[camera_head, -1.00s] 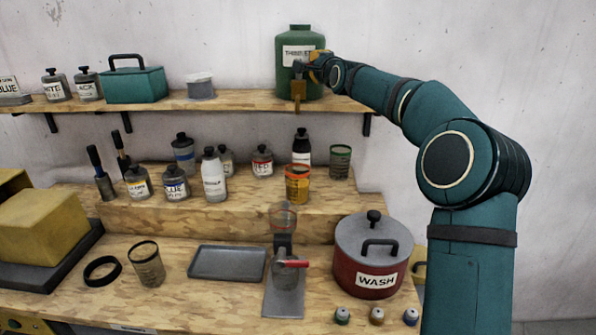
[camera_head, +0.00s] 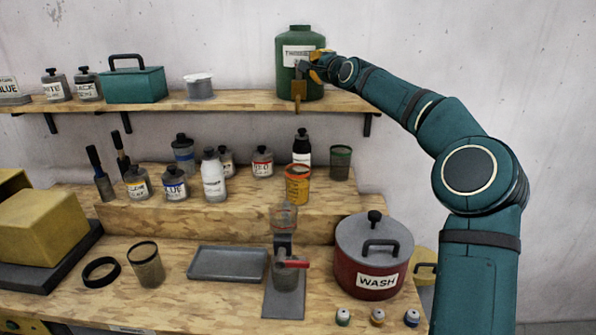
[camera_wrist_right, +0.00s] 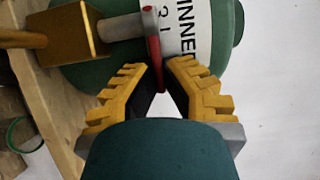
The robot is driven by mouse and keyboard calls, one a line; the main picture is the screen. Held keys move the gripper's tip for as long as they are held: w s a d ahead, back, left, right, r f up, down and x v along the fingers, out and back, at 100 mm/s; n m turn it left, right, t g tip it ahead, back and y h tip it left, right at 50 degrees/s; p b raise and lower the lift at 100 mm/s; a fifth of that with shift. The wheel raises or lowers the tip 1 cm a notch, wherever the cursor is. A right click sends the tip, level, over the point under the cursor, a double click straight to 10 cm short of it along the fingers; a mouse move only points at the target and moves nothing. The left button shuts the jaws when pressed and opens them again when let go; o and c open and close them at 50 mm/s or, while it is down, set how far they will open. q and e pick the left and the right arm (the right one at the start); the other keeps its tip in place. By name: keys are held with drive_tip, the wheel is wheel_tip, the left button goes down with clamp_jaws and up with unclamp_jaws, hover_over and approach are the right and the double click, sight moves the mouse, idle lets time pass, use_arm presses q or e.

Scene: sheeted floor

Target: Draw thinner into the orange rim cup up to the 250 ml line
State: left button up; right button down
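The green thinner container (camera_head: 300,42) stands on the upper shelf with a brass tap (camera_head: 298,92) at its front. In the right wrist view a red tap lever (camera_wrist_right: 153,45) reaches between my right fingertips. My right gripper (camera_head: 314,66) is at the tap; in the right wrist view its yellow fingers (camera_wrist_right: 160,68) are a little apart, with some gap seen around the lever. The orange rim cup (camera_head: 298,185) stands upright on the step below the tap. It looks orange-tinted; its level and the 250 ml line are too small to read. My left gripper is out of view.
A green-rimmed cup (camera_head: 340,162) and several bottles stand on the step near the orange rim cup. Below are a red WASH pot (camera_head: 370,268), a grey tray (camera_head: 228,263), a dark-rimmed cup (camera_head: 147,266) and a stand with a red handle (camera_head: 291,264).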

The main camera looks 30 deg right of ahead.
drive_tip(key=shift+w+y, duration=0.1)
drive_tip(key=shift+y, duration=0.2)
drive_tip(key=shift+w+d+f+n+y, duration=0.1)
drive_tip(key=shift+n+y, duration=0.2)
drive_tip(key=shift+n, duration=0.1)
drive_tip(key=shift+r+n+y, duration=0.2)
drive_tip(key=shift+n+y, duration=0.2)
drive_tip(key=shift+y, duration=0.4)
drive_tip(key=shift+r, duration=0.1)
